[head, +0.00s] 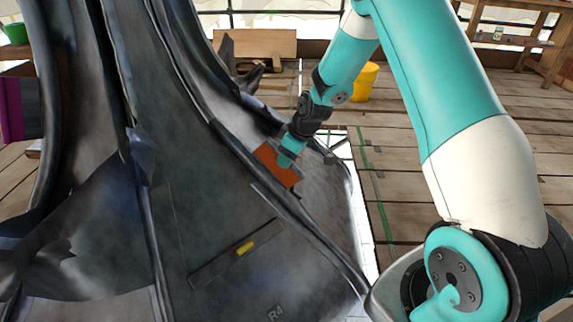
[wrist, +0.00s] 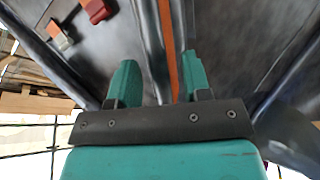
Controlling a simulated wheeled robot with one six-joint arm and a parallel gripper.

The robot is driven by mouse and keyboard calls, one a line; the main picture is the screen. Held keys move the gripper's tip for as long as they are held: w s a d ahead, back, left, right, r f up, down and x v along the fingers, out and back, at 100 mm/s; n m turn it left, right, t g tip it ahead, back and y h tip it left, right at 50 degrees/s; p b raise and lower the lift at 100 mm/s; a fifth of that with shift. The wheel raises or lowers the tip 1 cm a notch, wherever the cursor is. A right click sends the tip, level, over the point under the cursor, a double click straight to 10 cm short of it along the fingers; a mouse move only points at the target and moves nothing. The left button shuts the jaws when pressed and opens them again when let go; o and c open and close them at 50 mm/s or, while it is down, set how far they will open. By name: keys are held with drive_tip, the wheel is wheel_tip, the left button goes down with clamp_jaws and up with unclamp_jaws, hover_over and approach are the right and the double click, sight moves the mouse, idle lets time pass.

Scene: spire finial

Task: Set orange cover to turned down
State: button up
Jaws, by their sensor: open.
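The orange cover (head: 277,166) is a flat orange panel on the dark, sloping metal spire face (head: 215,200) in the head view. My gripper (head: 288,152) is at it and hides part of its upper right. In the wrist view the orange cover shows as a thin, edge-on orange strip (wrist: 172,60) between my two green fingers (wrist: 158,70), nearer the right one. The fingers are apart, with a gap on both sides of the strip. The cover's hinge side and exact tilt are hard to tell.
A dark bar with a yellow piece (head: 245,248) lies lower on the spire face, above an "R4" mark. In the wrist view a red part (wrist: 97,10) and an orange-and-white part (wrist: 60,33) sit at upper left. Raised ribs flank the panels. A yellow bucket (head: 366,80) stands behind.

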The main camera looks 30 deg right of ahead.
drive_tip(key=shift+x, duration=0.8)
clamp_jaws()
